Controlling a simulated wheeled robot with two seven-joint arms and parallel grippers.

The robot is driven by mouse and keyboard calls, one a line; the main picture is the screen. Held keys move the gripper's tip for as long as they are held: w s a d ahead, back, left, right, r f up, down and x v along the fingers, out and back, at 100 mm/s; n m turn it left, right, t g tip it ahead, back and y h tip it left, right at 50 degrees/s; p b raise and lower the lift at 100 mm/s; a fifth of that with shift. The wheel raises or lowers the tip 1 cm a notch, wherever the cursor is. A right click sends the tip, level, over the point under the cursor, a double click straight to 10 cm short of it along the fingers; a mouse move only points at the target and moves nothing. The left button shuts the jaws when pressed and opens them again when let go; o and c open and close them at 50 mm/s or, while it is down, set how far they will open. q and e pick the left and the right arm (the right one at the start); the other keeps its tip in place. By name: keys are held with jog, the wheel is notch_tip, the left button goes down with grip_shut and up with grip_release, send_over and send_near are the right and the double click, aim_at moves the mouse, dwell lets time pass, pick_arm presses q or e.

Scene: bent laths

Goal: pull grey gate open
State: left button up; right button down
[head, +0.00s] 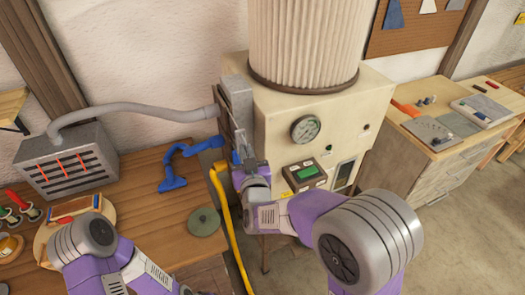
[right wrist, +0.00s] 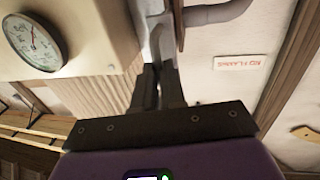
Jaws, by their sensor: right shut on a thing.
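The grey gate (head: 238,97) stands upright on the left side of the cream machine, where the grey hose joins it. My right gripper (head: 243,152) is at the lower end of the gate, its arm reaching in from the lower right. In the right wrist view, my right gripper (right wrist: 158,75) is shut on a narrow grey piece (right wrist: 159,42), seemingly part of the gate. The fingers hide part of that piece. My left arm shows at the lower left of the head view, but I cannot see its gripper.
The cream machine (head: 285,120) carries a round gauge (head: 305,128) and a pleated filter. The grey hose (head: 140,110) runs left to a slotted grey box (head: 68,160). A blue clamp-like tool (head: 180,165) and green disc (head: 203,221) lie on the wooden bench. A yellow hose (head: 228,220) hangs at its edge.

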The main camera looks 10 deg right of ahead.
jog(key=shift+s, duration=0.15)
jog(key=c, duration=1.2)
grip_release()
jog(key=shift+w+f, duration=0.1)
jog(key=shift+w, duration=0.15)
pick_arm(q)
jog(key=shift+w, duration=0.25)
jog(key=shift+d, duration=0.1)
pick_arm(e)
jog(key=shift+s, duration=0.25)
pick_arm(q)
jog(key=shift+f+b, duration=0.3)
jog(key=shift+f, duration=0.05)
pick_arm(e)
jog(key=s, duration=0.7)
jog(key=shift+s, duration=0.2)
